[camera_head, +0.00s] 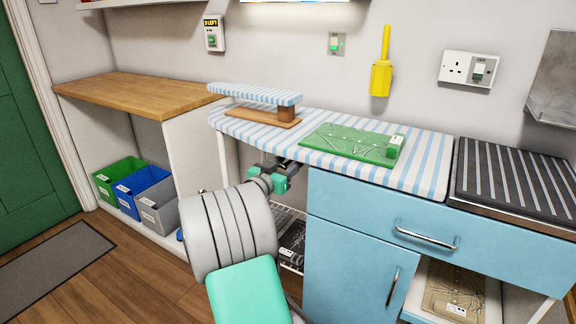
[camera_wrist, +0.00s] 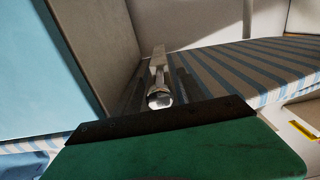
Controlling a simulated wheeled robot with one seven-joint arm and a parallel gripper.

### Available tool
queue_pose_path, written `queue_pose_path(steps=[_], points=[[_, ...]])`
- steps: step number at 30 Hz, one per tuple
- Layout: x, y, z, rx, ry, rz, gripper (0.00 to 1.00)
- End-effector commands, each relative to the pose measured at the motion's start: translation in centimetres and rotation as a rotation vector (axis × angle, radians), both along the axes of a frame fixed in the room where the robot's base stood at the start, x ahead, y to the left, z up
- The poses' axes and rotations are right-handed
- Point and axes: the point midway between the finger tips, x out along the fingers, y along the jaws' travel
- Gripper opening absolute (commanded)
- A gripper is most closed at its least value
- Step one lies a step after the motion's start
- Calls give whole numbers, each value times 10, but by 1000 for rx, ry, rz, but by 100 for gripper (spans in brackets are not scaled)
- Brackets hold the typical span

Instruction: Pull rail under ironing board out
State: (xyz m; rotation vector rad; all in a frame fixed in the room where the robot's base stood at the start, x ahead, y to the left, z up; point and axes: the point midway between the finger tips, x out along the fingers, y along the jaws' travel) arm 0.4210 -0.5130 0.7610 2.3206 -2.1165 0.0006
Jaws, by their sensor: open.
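In the wrist view, a silver bar with a rounded end (camera_wrist: 160,97), apparently the rail, runs away beside the striped board cloth (camera_wrist: 245,65). It lies just beyond a dark edge and green surface at the bottom of that view. My fingertips are not clear there, and I see no contact with the bar. In the head view I cannot make out the rail.
The blue cabinet (camera_head: 345,240) stands close on the right of my gripper. A wire rack (camera_head: 291,216) is below it. A small sleeve board (camera_head: 255,94) and a green tray (camera_head: 345,143) rest on the ironing board.

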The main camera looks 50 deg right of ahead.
Motion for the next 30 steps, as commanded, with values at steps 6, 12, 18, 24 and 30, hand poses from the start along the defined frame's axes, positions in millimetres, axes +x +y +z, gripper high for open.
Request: queue_pose_path(steps=[6, 12, 18, 24, 30], points=[[0, 0, 0, 0, 0, 1, 45], [0, 0, 0, 1, 0, 1, 29], [0, 0, 0, 1, 0, 1, 12], [0, 0, 0, 1, 0, 0, 0], [0, 0, 0, 1, 0, 0, 0]])
